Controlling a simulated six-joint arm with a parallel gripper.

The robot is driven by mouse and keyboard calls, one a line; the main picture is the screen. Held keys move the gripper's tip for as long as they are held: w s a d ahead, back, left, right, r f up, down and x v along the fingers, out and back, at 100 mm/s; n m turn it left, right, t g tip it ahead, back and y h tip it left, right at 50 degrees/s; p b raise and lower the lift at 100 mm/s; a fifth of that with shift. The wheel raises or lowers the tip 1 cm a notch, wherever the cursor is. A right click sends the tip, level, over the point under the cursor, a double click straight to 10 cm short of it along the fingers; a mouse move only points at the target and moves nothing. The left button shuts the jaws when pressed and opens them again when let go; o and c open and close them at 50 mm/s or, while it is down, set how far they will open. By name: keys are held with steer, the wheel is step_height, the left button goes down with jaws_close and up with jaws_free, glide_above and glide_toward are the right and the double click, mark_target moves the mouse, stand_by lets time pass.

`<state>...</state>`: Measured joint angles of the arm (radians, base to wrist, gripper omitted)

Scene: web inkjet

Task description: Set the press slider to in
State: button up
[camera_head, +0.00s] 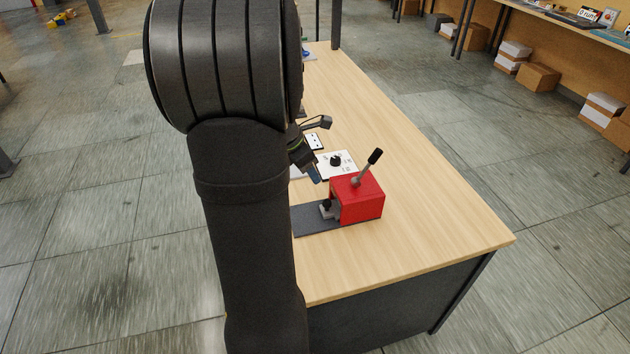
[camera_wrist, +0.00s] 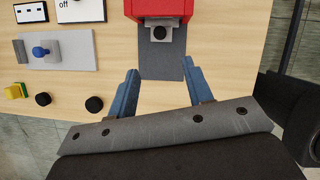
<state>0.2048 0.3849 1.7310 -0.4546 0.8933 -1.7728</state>
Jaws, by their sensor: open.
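A red press box (camera_head: 361,201) with a black-tipped lever (camera_head: 375,157) stands on a dark grey base plate (camera_head: 308,220). At the box's open face a small grey slider with a black knob (camera_head: 326,206) sits by the plate. In the wrist view the red box (camera_wrist: 155,8) is at the top, with the black knob (camera_wrist: 159,33) just below it on the bare plate (camera_wrist: 160,65). My gripper (camera_wrist: 163,71) is open and empty. Its blue fingers are on either side of the plate, apart from the knob. In the head view my arm hides most of the gripper.
Left in the wrist view are a grey panel with a blue knob (camera_wrist: 41,51), a white panel marked off (camera_wrist: 80,11), a white switch plate (camera_wrist: 30,12), a yellow part (camera_wrist: 14,91) and two black knobs (camera_wrist: 94,104). The wooden table (camera_head: 440,225) is clear right of the press.

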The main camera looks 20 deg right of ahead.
mark_target(327, 202)
steer(key=shift+v, duration=1.2)
steer(key=x, duration=1.7)
steer(key=shift+f, duration=0.25)
steer(key=shift+a+r, duration=0.1)
